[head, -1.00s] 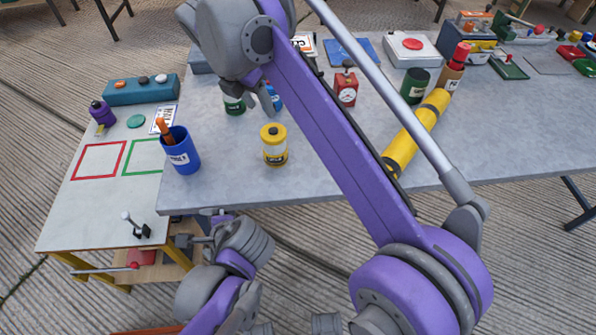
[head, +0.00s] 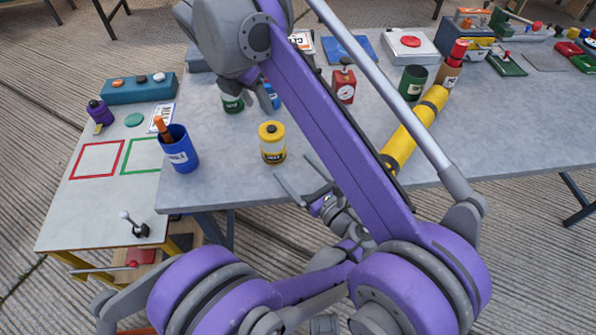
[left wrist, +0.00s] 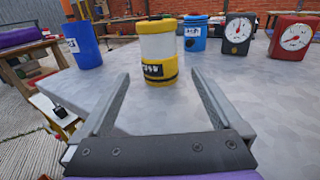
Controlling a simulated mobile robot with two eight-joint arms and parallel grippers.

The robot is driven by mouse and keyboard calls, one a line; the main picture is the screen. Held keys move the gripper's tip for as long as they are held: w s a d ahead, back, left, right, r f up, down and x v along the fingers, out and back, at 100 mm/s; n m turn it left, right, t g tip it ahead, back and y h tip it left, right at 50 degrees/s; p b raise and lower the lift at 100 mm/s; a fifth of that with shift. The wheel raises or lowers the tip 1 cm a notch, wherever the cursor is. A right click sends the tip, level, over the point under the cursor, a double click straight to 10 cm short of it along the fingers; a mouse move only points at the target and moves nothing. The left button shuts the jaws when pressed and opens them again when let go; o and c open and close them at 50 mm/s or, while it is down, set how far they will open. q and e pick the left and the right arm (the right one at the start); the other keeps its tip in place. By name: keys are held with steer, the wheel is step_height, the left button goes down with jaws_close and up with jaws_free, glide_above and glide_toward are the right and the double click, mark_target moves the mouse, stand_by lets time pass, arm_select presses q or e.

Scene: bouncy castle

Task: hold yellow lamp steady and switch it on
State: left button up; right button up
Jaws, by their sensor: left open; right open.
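The yellow lamp (head: 272,143) stands upright on the grey table, with a yellow cap, a pale middle and a dark button on top. In the left wrist view the lamp (left wrist: 158,50) stands straight ahead, just beyond the fingertips and roughly centred between them. My left gripper (head: 291,166) is open and empty, low at the table's front edge, to the right of the lamp and apart from it. My right gripper (head: 252,80) is above the table behind the lamp, open; its fingers are mostly hidden by its own wrist.
A blue cup (head: 180,152) stands left of the lamp. A yellow tube (head: 415,130) lies to the right. The tabletop around the lamp is clear.

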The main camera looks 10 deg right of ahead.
mark_target(274, 146)
arm_select(q)
steer(key=x, duration=1)
steer(key=shift+c, duration=0.2)
jaws_close()
arm_select(e)
steer(key=shift+c, duration=0.3)
jaws_close()
stand_by(0.9)
steer(key=shift+f, duration=0.1)
